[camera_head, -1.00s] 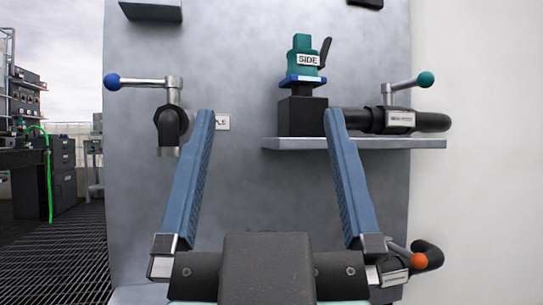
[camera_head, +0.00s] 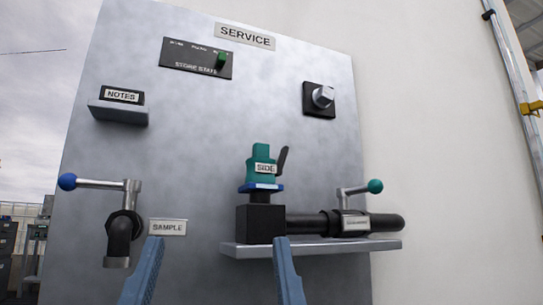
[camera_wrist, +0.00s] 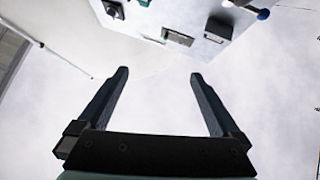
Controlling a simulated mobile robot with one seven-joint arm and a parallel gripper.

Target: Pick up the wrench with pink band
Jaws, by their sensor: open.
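No wrench with a pink band is visible in either view. My gripper (camera_head: 217,240) is at the bottom of the head view, its two blue fingers spread apart in front of the grey panel (camera_head: 200,125). Its fingers also show in the wrist view (camera_wrist: 159,73), apart, with only sky and part of a pale wall between them. Nothing is held.
A shelf (camera_head: 312,248) carries a teal SIDE fitting (camera_head: 262,168) and a black pipe with a teal-knobbed lever (camera_head: 375,186). A blue-knobbed tap (camera_head: 122,225), a NOTES ledge (camera_head: 118,112), a STORE STATE box (camera_head: 195,58) and a knob (camera_head: 322,97) project from the panel.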

